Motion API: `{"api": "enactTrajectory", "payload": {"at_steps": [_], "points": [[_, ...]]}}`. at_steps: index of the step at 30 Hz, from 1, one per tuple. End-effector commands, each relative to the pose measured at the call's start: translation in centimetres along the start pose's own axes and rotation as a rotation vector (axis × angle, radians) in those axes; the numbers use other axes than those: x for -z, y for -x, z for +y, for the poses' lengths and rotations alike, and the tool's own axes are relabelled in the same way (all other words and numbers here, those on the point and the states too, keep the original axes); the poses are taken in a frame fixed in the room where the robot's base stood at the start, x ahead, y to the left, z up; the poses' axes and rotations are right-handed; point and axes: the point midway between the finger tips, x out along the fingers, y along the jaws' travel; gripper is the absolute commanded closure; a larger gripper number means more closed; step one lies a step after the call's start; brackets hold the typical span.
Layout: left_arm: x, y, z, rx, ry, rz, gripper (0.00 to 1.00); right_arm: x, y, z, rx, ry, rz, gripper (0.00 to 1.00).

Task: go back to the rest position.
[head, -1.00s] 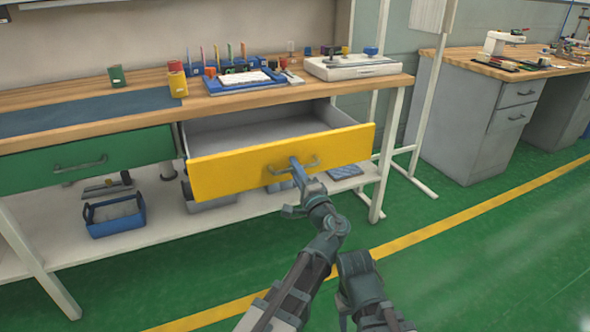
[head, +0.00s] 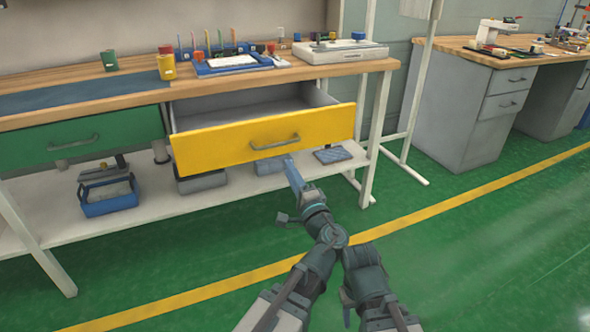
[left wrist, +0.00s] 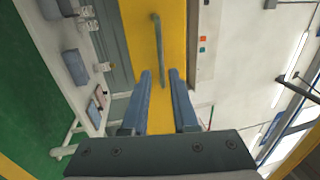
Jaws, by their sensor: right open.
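The yellow drawer (head: 225,147) stands pulled out from under the workbench, its interior visible from above and empty where I see it. Its grey bar handle (head: 275,143) is free. My left gripper (head: 290,162) is just in front of and below the handle in the head view, apart from it. In the left wrist view its two fingers (left wrist: 161,78) are spread with nothing between them, and the handle (left wrist: 158,40) lies beyond their tips. My right arm (head: 362,265) shows low in the head view, beside the left one; its fingers are hard to make out.
The wooden workbench (head: 120,75) carries a blue tray and several small items. A green drawer (head: 80,138) is shut at left. A blue basket (head: 108,198) and grey bins sit on the lower shelf. Green floor (head: 450,240) is clear at right, below a grey desk (head: 470,110).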

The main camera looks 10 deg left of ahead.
Motion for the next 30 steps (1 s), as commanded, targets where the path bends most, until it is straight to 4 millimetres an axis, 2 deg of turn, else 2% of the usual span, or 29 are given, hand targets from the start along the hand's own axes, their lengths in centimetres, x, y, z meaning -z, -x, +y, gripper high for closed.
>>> {"api": "enactTrajectory", "payload": {"at_steps": [11,14,17,20,24,27,30], "points": [[-0.4,0.1,0.3,-0.018,0.012,-0.013,0.73,0.0,0.1,0.0,0.000,0.000,0.000,0.50],[-1.6,0.3,1.8,-0.098,0.059,-0.063,0.73,0.0,0.3,0.0,0.000,0.000,0.000,0.50],[-3.6,1.3,4.9,-0.252,0.139,-0.155,0.73,0.0,0.7,0.1,0.000,-0.001,0.000,0.50],[-5.4,3.4,8.7,-0.449,0.218,-0.260,0.73,-0.1,1.1,0.1,-0.001,-0.001,0.000,0.50],[-6.7,8.1,13.6,-0.745,0.301,-0.392,0.73,-0.1,1.7,0.2,-0.001,-0.001,-0.001,0.50],[-6.9,12.2,16.3,-0.956,0.340,-0.467,0.73,-0.1,2.0,0.2,-0.002,-0.001,-0.001,0.50],[-6.7,16.1,17.8,-1.140,0.359,-0.519,0.73,-0.1,2.3,0.3,-0.002,-0.002,-0.001,0.50]]}}
